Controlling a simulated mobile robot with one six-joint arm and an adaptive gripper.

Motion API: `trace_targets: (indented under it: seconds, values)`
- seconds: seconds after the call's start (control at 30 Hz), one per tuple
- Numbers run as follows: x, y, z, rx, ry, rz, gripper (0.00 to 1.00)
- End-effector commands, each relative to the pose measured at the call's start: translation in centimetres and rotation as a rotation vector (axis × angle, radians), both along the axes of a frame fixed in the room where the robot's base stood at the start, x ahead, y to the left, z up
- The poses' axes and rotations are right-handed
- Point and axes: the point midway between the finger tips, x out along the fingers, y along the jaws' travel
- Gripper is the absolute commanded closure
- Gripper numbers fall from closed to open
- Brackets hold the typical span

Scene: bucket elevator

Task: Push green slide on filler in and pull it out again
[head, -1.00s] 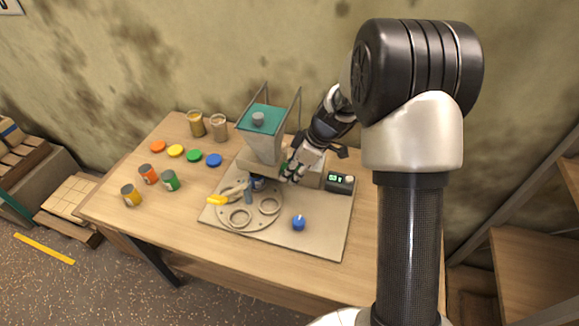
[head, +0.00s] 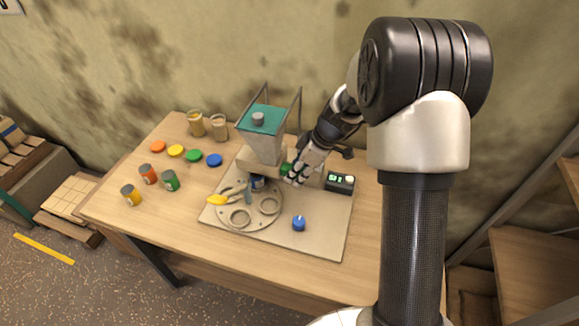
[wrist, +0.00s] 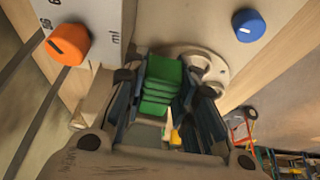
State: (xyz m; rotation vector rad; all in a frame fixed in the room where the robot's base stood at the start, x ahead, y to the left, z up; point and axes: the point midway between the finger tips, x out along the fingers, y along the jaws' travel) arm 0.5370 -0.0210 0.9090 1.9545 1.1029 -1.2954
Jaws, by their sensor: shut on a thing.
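The filler's teal-topped hopper (head: 262,120) stands at the back of the grey base plate. The green slide (head: 286,168) shows beside the filler body, partly hidden by my gripper (head: 294,175). In the wrist view the ribbed green slide (wrist: 163,85) lies between the fingers of my gripper (wrist: 165,100), which is shut on it. The slide's inner end and how far it sits in the filler cannot be told.
A blue knob (head: 299,223) and a display box (head: 340,182) are close by. An orange knob (wrist: 69,44) is near my wrist. Jars and coloured lids stand left.

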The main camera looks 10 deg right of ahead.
Motion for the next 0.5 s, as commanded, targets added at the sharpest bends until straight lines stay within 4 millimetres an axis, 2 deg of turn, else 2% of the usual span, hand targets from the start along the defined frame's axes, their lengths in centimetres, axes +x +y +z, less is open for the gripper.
trace_targets:
  seconds: [0.5]
  values:
    - [-1.4,-2.3,-0.1,0.000,0.001,-0.002,0.88]
